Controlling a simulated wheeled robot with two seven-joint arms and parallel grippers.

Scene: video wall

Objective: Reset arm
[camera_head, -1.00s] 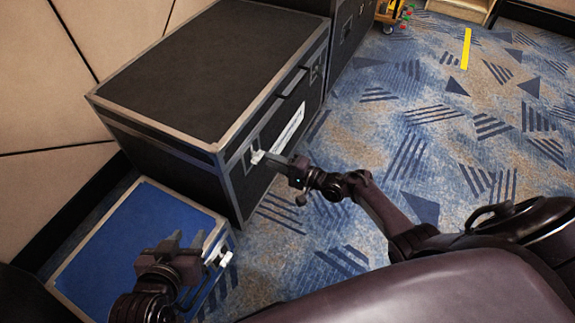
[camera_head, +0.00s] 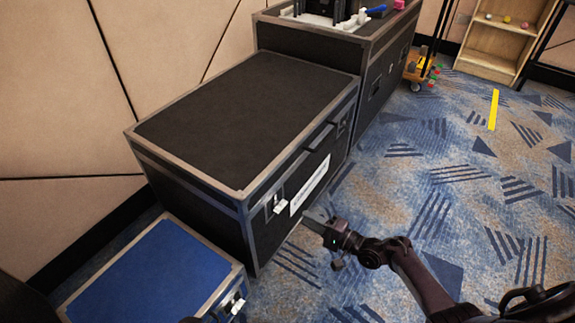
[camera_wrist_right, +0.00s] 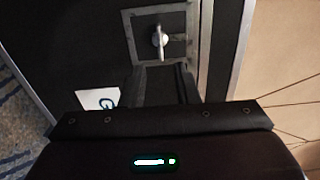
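My right gripper (camera_head: 308,217) is beside the front of a large black flight case (camera_head: 250,115), low and to the right of its white latch (camera_head: 280,206). I cannot see contact with the case. My left gripper is out of view; a small dark bit at the bottom edge of the head view is too little to identify.
A blue case (camera_head: 150,270) stands at lower left. A taller black case (camera_head: 375,85) stands behind the large one. A wooden shelf (camera_head: 500,45) and a small cart (camera_head: 420,70) are at the back right.

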